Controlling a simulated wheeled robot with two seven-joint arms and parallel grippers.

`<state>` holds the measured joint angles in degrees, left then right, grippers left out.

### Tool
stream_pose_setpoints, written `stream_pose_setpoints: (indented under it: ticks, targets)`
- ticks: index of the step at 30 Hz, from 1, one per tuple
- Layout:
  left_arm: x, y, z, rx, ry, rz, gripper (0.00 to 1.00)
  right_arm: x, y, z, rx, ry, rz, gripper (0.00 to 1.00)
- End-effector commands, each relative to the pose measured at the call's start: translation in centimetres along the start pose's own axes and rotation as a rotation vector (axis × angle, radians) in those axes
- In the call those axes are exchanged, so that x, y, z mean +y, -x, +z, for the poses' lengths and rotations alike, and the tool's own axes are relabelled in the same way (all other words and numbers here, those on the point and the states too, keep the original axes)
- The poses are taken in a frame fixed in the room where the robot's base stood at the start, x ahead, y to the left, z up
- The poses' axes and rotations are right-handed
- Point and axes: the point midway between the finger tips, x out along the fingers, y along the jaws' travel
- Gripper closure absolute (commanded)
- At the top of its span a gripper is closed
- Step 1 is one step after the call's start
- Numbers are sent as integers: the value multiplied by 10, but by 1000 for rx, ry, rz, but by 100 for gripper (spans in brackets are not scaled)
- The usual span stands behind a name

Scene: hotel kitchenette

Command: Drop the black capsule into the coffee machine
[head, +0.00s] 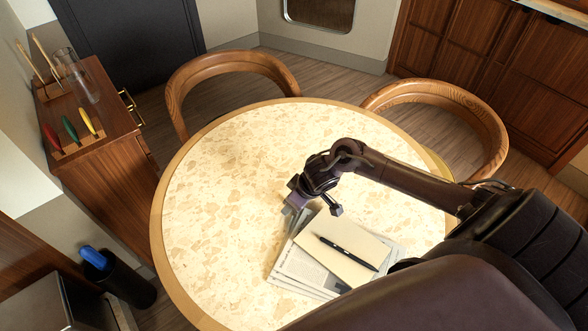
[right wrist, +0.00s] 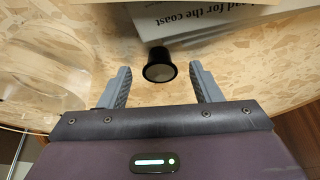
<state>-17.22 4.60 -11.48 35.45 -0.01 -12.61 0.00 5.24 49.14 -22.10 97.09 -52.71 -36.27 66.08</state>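The black capsule (right wrist: 159,66) is in the right wrist view, over the speckled tabletop by the edge of a printed paper. Its round, greyish end faces the camera. My right gripper (right wrist: 160,76) is open, with one finger on each side of the capsule and a gap on both sides. In the head view, my right gripper (head: 315,199) is low over the round table (head: 220,190), at the upper left corner of the papers; the capsule is hidden there. I cannot make out the coffee machine in either view. My left gripper is not in view.
A notepad (head: 335,262) with a black pen (head: 348,253) lies on newspapers (head: 290,268). A clear, rounded glass-like object (right wrist: 50,55) is left in the wrist view. Two wooden chairs (head: 232,62) stand behind the table. The table's left half is clear.

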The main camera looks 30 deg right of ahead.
Motion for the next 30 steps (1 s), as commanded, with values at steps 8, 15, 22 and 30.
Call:
stream_pose_setpoints:
  ticks: [8, 15, 22, 30]
  targets:
    - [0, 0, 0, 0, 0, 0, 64, 0, 0, 0, 0, 0, 0, 77]
    - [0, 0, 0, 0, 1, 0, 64, 0, 0, 0, -1, 0, 0, 93]
    - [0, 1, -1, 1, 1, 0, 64, 0, 3, -1, 0, -1, 0, 93]
    - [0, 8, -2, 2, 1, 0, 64, 1, 35, -16, 4, 2, 1, 93]
